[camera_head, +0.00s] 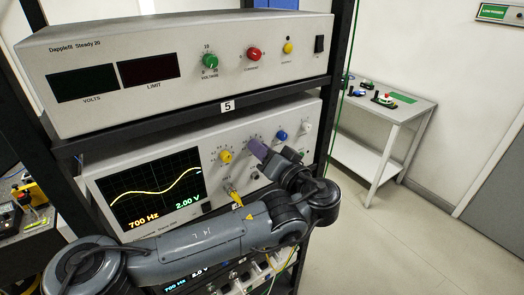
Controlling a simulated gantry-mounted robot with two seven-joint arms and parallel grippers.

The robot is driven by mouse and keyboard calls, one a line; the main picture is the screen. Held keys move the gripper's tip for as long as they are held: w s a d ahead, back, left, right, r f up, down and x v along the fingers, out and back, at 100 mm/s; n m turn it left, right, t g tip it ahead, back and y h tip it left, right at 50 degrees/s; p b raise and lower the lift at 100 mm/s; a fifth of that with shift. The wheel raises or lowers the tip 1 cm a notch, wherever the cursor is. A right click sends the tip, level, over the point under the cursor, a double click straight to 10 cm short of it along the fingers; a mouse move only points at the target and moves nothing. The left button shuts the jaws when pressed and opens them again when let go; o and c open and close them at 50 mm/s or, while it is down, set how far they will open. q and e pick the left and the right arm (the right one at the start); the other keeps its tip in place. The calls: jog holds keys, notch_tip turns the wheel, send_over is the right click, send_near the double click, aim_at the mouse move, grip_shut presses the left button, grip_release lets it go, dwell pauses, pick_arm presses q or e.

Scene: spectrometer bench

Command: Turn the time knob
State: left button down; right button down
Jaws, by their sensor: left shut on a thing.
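The oscilloscope (215,132) sits in the rack, its lit screen (155,190) showing a yellow wave, "700 Hz" and "2.00 V". Its front has a yellow knob (226,156), a blue knob (281,135) and a white knob (306,127). The knob's label and pointer cannot be read. My right gripper is not in view.
A power supply (200,75) with green, red and yellow controls stands on the shelf above. Cables (236,196) plug in low on the oscilloscope, close to my left wrist. Black rack posts (341,75) flank the instruments. A side table (390,108) stands at the right, with open floor beyond.

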pick_arm(q)
jog(key=m+b, duration=0.4)
jog(key=m, duration=0.3)
dwell(0.4)
jog(key=shift+m, duration=0.3)
jog(key=c, duration=1)
grip_release()
jog(key=shift+o, duration=0.2)
jog(key=shift+d, duration=0.1)
